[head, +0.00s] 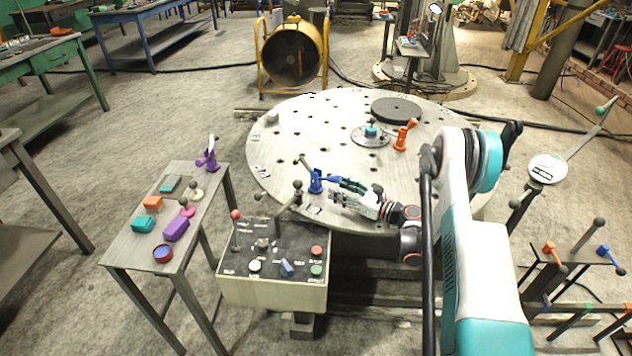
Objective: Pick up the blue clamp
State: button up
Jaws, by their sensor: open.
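A blue clamp (316,182) stands on the near left part of the large round table (310,130), with a grey bar slanting up to the left from it. My gripper (340,190) is just to the right of this clamp, its fingers pointing left towards it. The gripper is open, and I cannot tell whether a finger touches the clamp. Part of the clamp's right side is close to or behind the fingers. Another blue clamp-like piece (605,250) is on the rack at the far right.
A control box (270,290) with knobs and upright levers stands just in front of the round table. An orange clamp (403,136) and a dark disc (397,109) are farther back on it. A side table (128,252) with several coloured items stands at left.

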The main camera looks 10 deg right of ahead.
aim_at(320, 177)
jog(key=x, duration=0.2)
jog(key=shift+w+a, duration=0.2)
jog(key=shift+w+a+r+b, duration=0.2)
jog(key=shift+w+a+b, duration=0.25)
jog(key=shift+w+a, duration=0.15)
jog(key=shift+w+a+r+b, duration=0.25)
jog(key=shift+w+a+b, duration=0.25)
jog(key=shift+w+a, duration=0.15)
jog(key=shift+w+a+r+b, duration=0.2)
jog(key=shift+w+a+b, duration=0.25)
jog(key=shift+w+a, duration=0.15)
jog(key=shift+c, duration=0.5)
grip_shut()
